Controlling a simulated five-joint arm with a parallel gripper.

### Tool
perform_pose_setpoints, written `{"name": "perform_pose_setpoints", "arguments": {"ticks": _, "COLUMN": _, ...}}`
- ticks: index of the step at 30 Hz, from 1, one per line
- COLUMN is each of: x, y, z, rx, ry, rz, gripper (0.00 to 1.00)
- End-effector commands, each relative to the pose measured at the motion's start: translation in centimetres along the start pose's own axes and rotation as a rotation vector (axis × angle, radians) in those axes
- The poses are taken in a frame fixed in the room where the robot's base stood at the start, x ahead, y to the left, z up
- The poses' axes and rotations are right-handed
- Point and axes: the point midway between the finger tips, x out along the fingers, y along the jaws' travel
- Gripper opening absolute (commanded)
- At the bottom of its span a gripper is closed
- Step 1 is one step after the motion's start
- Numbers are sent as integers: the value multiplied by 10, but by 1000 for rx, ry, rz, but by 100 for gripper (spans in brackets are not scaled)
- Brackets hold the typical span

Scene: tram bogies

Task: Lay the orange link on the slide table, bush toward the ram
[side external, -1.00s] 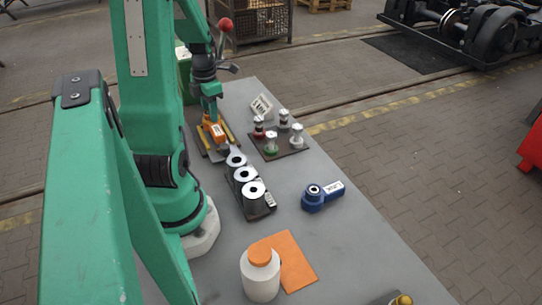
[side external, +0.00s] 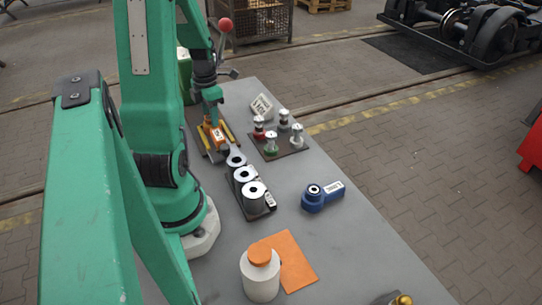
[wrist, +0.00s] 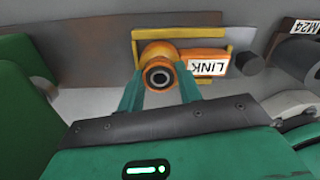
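The orange link (wrist: 187,52) lies low over the slide table, between its yellow rails (wrist: 181,33); whether it rests fully on the table is hard to tell. In the wrist view its round bush is at the left and its LINK label at the right. In the side view the link (side external: 217,134) is small and partly hidden. My gripper (wrist: 160,72) has its teal fingers on both sides of the bush, seemingly touching it; it also shows in the side view (side external: 213,117). A dark cylinder (wrist: 250,62) sits just beyond the label end. I cannot tell whether it is the ram.
A rack of grey cylinders (side external: 244,174) stands close in front of the slide table. A dark plate with several knobbed pieces (side external: 278,140) is to its right. A blue link (side external: 322,196), an orange sheet (side external: 292,262) and a white bottle (side external: 260,279) are nearer. The bench's right side is mostly clear.

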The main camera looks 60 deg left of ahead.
Motion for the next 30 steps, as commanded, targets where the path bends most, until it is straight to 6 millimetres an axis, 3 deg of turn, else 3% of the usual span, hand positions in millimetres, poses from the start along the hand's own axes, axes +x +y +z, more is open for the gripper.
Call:
{"name": "perform_pose_setpoints", "arguments": {"ticks": 1, "x": 0, "y": 0, "z": 0, "rx": 0, "ry": -1, "rz": 1, "gripper": 43}}
{"name": "perform_pose_setpoints", "arguments": {"ticks": 4, "x": 0, "y": 0, "z": 0, "rx": 0, "ry": -1, "rz": 1, "gripper": 60}}
{"name": "perform_pose_setpoints", "arguments": {"ticks": 17, "x": -4, "y": 0, "z": 0, "rx": 0, "ry": 0, "rz": 0, "gripper": 60}}
{"name": "perform_pose_setpoints", "arguments": {"ticks": 30, "x": -51, "y": 1, "z": 1, "rx": 0, "ry": -4, "rz": 4, "gripper": 60}}
